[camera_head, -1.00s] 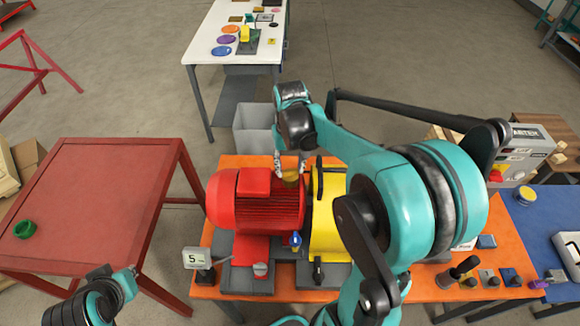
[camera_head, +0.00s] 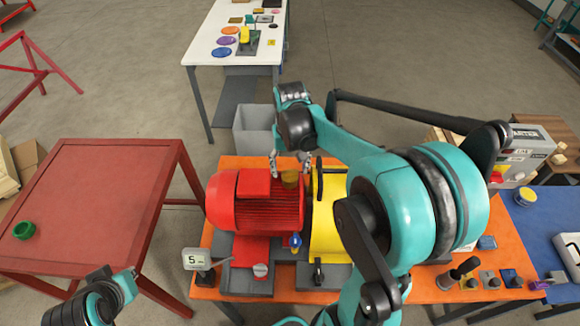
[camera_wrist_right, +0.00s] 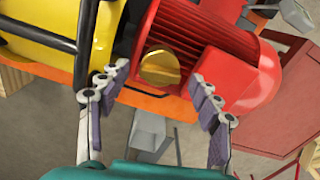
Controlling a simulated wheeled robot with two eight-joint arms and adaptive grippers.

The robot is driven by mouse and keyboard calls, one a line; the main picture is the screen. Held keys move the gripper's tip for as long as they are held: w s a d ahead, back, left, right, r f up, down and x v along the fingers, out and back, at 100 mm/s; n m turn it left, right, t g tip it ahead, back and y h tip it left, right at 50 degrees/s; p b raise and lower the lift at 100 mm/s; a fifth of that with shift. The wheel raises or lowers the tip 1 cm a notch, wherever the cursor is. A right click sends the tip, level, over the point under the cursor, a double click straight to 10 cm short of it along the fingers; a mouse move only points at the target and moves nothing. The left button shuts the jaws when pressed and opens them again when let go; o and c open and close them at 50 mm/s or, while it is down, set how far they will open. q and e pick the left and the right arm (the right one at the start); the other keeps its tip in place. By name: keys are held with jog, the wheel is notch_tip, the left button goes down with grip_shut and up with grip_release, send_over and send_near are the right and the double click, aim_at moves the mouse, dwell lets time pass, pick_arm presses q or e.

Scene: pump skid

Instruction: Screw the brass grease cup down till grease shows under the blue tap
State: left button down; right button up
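The brass grease cup (camera_head: 290,178) stands between the red motor (camera_head: 254,200) and the yellow guard (camera_head: 326,218). In the right wrist view the brass cup (camera_wrist_right: 160,68) shows as a round knob with a raised bar across it. My right gripper (camera_head: 290,164) is open above the cup, with one finger to each side; in the right wrist view both fingers (camera_wrist_right: 160,97) stand apart from it. The blue tap (camera_head: 295,240) is on the near side of the skid; I cannot make out grease under it. My left gripper (camera_head: 116,274) is at the lower left, away from the skid.
A small display reading 5 (camera_head: 196,259) stands at the left edge of the orange table (camera_head: 236,162). A red table (camera_head: 92,200) holding a green ring (camera_head: 24,230) is at left. A grey bin (camera_head: 253,130) stands behind. Several small parts lie at right.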

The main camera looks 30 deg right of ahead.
aim_at(290, 170)
notch_tip(290, 170, up, 12)
dwell(0.6)
